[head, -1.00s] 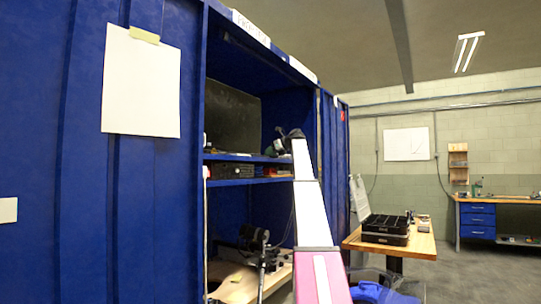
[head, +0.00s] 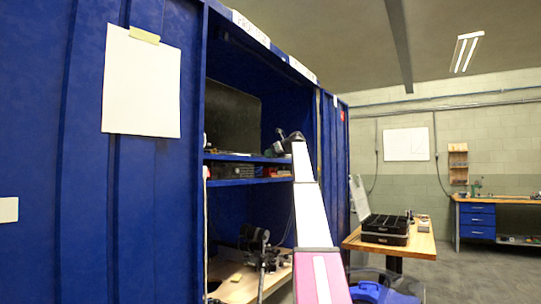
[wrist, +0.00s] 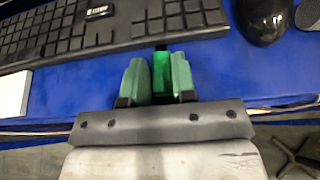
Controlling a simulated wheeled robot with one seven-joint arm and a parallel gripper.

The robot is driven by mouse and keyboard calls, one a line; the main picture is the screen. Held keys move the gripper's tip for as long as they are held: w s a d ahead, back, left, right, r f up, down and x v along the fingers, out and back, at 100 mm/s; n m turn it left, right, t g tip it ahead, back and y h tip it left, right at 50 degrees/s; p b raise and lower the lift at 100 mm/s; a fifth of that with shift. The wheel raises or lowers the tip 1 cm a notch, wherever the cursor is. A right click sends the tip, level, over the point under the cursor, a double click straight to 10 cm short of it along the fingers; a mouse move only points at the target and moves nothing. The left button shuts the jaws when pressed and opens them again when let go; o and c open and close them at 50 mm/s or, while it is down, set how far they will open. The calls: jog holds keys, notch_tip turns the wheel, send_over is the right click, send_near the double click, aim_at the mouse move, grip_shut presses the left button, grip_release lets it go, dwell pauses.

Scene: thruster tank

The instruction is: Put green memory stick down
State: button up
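The green memory stick (wrist: 161,70) is between the two green fingers of my gripper (wrist: 159,66) in the wrist view. The fingers are closed on its sides, and its dark end points away towards the keyboard. The stick is over the blue shelf (wrist: 225,75), close to its front edge. I cannot tell whether it touches the surface. In the head view my gripper (head: 280,146) reaches into the blue cabinet at the upper shelf, and the stick is too small to make out.
A black mouse (wrist: 264,18) is at the right, a white object (wrist: 14,93) at the left. Bare blue shelf lies between keyboard and mouse. A monitor (head: 232,117) stands behind.

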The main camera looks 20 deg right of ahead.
jog(key=shift+o, duration=0.2)
jog(key=shift+f, duration=0.3)
jog(key=r+v, duration=0.1)
jog(key=v, duration=1.1)
jog(key=shift+w, duration=0.15)
jog(key=shift+d, duration=0.15)
